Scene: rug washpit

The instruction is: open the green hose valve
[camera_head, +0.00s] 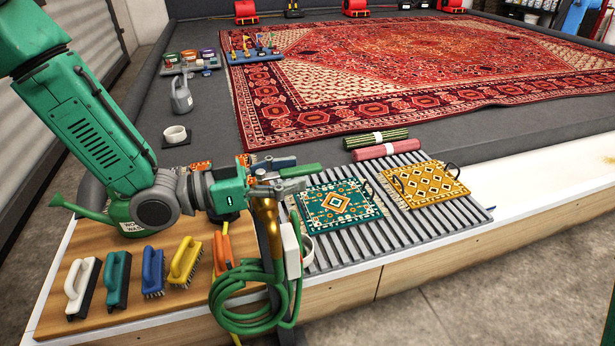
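A green hose (246,300) hangs coiled at the front edge of the wooden counter, beside a brass pipe (266,222). A green lever (300,170) shows at the top of this pipe, just behind my gripper's fingers. My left gripper (288,186) is at the top of the brass pipe, right by the green lever. The valve body is partly hidden by my gripper. My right gripper is not in view.
Several brushes (118,279) lie on the counter left of the hose. A green watering can (122,214) stands behind my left arm. A slatted rack (345,252) with two small rugs is to the right. A large red rug (400,70) lies behind.

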